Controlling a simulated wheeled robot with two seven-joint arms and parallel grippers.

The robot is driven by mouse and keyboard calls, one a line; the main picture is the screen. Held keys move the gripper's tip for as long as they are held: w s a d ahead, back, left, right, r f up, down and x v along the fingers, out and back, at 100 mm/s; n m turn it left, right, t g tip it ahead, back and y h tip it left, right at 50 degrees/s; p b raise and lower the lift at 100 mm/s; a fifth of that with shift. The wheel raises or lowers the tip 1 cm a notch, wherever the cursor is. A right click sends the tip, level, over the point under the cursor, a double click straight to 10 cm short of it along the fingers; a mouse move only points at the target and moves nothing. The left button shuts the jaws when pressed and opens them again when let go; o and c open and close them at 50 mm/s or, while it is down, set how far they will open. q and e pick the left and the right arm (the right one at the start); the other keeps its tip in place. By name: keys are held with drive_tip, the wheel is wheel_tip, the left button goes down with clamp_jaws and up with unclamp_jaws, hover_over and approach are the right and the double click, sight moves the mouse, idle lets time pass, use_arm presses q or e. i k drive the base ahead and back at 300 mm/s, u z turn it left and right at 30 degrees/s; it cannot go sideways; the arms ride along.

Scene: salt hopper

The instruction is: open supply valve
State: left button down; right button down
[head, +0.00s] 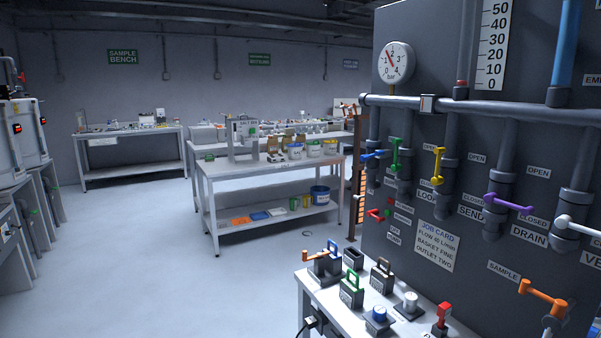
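The grey valve panel (455,75) stands at the right with several coloured valve levers. A blue lever (372,154) lies roughly level at its left edge, beside an upright green lever (396,153). An upright yellow lever (438,165) is on the pipe labelled LOOP. A tilted purple lever (508,203) and a white lever (577,224) are further right. A red lever (377,215) is low on the left and an orange lever (542,296) low on the right. I cannot read a supply label, so I cannot tell which lever is the supply valve. Neither gripper is in view.
A small bench (305,288) with handled blocks and knobs stands before the panel. A pressure gauge (392,62) and a job card (437,246) are on the panel. A two-level table (215,172) stands mid-room. The floor (150,250) at left-centre is clear.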

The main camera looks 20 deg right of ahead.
sight(366, 157)
drive_tip(key=u, duration=0.6)
drive_tip(key=k, duration=0.8)
drive_tip(key=u, duration=0.35)
drive_tip(key=i, duration=1.05)
drive_tip(key=z, duration=1.25)
drive_tip(key=i, duration=1.15)
drive_tip(key=z, duration=1.25)
